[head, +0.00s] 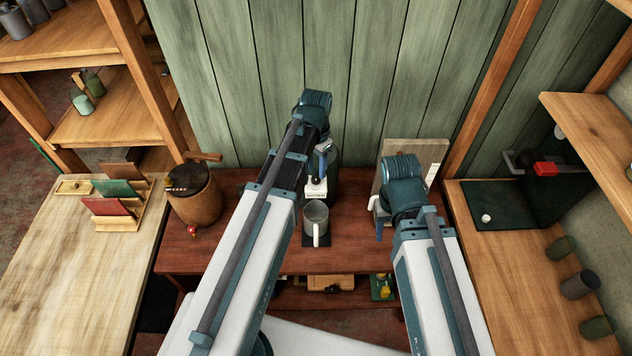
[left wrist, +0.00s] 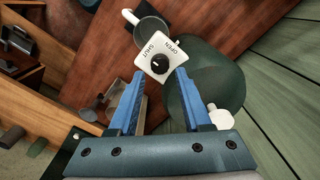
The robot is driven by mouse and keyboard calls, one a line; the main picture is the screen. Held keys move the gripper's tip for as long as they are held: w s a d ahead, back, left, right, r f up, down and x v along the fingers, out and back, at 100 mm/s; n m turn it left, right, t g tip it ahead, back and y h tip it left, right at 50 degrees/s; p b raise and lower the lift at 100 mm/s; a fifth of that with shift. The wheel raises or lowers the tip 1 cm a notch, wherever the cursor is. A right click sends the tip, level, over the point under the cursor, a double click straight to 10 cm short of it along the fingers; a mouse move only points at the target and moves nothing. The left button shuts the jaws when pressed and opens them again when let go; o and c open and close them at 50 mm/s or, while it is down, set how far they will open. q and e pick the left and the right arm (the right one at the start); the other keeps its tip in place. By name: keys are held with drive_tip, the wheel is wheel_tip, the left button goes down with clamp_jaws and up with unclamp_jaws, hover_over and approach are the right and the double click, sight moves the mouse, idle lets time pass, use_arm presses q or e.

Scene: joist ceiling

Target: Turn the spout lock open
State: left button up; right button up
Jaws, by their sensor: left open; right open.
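The spout lock (left wrist: 155,56) is a white block with a round black knob (left wrist: 159,63) and the words SHUT and OPEN, seen in the left wrist view. I cannot tell which word the knob points at. In the head view the white block (head: 316,188) shows just past my left arm. A dark green vessel (left wrist: 208,92) stands beside it, mostly hidden by my arm in the head view. My left gripper (left wrist: 160,74) is open, its blue fingertips near the block's two lower sides, apparently with nothing between them. My right gripper (head: 380,222) is open, to the right of the lock.
A grey mug (head: 315,217) with a white handle stands on a dark mat in front of the lock. A wooden barrel (head: 194,197) with a red tap stands at the table's left. A pale board (head: 408,165) stands behind my right gripper. A green wall is close behind.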

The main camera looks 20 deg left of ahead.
sight(316, 177)
use_arm(q)
wheel_tip(316, 177, down, 4)
drive_tip(key=shift+r+b, duration=0.25)
drive_tip(key=shift+b, duration=0.95)
use_arm(e)
wheel_tip(316, 177, down, 4)
drive_tip(key=shift+r, duration=0.2)
use_arm(q)
clamp_jaws()
